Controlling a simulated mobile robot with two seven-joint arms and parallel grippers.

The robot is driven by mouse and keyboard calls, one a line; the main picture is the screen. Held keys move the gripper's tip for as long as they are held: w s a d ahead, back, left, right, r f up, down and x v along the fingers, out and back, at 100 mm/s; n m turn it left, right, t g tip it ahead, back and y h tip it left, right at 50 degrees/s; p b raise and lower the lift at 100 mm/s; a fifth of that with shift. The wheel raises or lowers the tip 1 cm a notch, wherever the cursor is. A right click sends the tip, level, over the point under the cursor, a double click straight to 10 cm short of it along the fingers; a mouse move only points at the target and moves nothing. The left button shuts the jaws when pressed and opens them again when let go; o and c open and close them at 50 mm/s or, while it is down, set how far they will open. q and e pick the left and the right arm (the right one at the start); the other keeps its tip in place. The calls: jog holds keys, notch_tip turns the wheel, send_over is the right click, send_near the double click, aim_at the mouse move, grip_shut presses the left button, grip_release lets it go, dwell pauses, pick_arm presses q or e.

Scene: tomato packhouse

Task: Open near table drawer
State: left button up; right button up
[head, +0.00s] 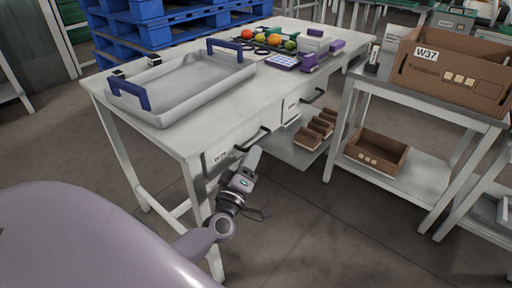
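The white table (185,140) has two front drawers. The near drawer (222,167) has a small label and a dark bar handle (254,138), and looks closed. The farther drawer (290,107) also has a dark handle (314,96) and looks closed. My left gripper (253,153) is just below and in front of the near drawer's handle, pointing up toward it. Its fingers are too small and foreshortened to show a gap, and I cannot tell if they touch the handle. My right gripper is out of view.
A grey tray (195,91) with blue handles stands on the tabletop, with tomatoes (275,40) and purple items (308,61) behind. A side table (430,98) at right holds a cardboard box (448,73). The floor in front is clear.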

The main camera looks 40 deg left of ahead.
pick_arm(q)
jog(key=shift+b+x, duration=0.3)
jog(key=shift+x, duration=1.9)
grip_shut()
